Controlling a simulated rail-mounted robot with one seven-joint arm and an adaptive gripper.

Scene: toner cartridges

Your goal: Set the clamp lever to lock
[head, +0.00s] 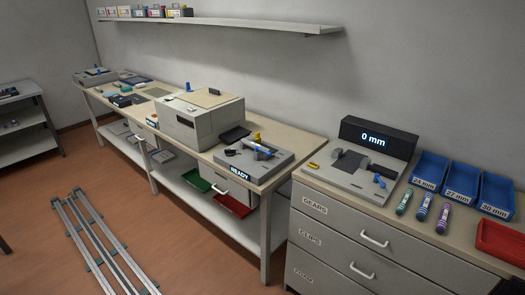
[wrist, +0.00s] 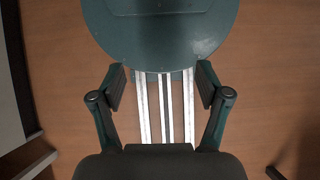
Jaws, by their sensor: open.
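No lever in view is marked as the clamp lever, and no lock mark can be read. Small blue parts that may be levers show in the head view: a blue knob (head: 188,86) on top of the grey box machine (head: 190,126), and a blue part (head: 378,180) on the grey gauge device (head: 345,183). A grey fixture (head: 243,172) with a "READY" label holds a dark cartridge-like part with blue and yellow bits. My gripper (wrist: 163,88) is open and empty in the wrist view, above the floor and rails, away from the benches. It is not visible in the head view.
The gauge display (head: 375,139) reads "0 mm". Blue bins (head: 428,170) and a red bin (head: 500,240) stand on the right cabinet. Green (head: 192,182) and red trays sit under the bench. Floor rails (head: 100,245) run at left; the floor around them is clear.

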